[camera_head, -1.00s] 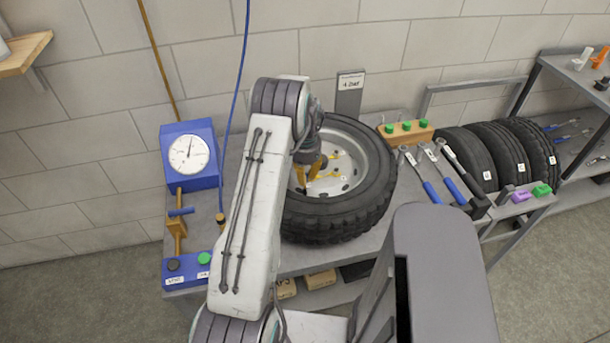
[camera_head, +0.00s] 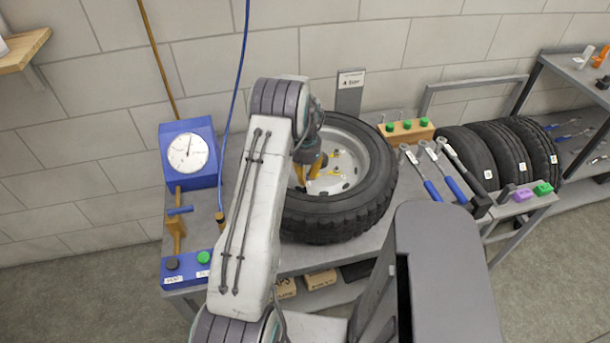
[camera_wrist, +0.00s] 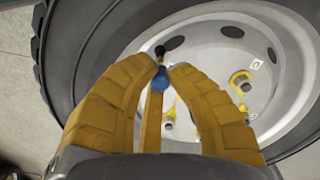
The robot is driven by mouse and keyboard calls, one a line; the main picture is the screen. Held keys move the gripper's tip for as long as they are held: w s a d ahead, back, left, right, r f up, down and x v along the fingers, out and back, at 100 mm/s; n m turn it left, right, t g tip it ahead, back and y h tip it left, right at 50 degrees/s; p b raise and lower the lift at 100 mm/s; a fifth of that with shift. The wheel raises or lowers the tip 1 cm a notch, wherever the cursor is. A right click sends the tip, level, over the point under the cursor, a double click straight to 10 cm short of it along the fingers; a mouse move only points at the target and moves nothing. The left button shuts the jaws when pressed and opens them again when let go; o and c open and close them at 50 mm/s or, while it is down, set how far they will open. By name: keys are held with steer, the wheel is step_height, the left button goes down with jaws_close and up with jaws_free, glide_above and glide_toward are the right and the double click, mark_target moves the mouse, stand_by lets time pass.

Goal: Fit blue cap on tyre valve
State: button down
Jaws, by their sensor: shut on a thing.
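My gripper (camera_wrist: 164,74) has yellow padded fingers, and its tips are closed on the small blue cap (camera_wrist: 159,81) in the wrist view. A dark, slim tyre valve (camera_wrist: 160,51) shows just beyond the cap, near the wheel rim. The cap lines up with the valve in this view, but I cannot tell whether they touch. In the head view, my gripper (camera_head: 310,172) reaches down inside the rim of the tyre (camera_head: 365,205) lying on the bench. The cap and valve cannot be made out there.
Yellow markers (camera_wrist: 240,80) sit on the wheel nuts. A blue gauge box (camera_head: 188,155) stands left of the tyre. Wrenches (camera_head: 430,178) and a wooden block with green caps (camera_head: 406,131) lie to the right. More tyres (camera_head: 500,150) stand beyond.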

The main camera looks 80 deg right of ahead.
steer(key=shift+f+b, duration=0.9)
steer(key=shift+f, duration=0.2)
steer(key=shift+f, duration=0.1)
steer(key=c, duration=1.3)
jaws_free()
steer(key=shift+o, duration=0.6)
steer(key=shift+a+f, duration=0.1)
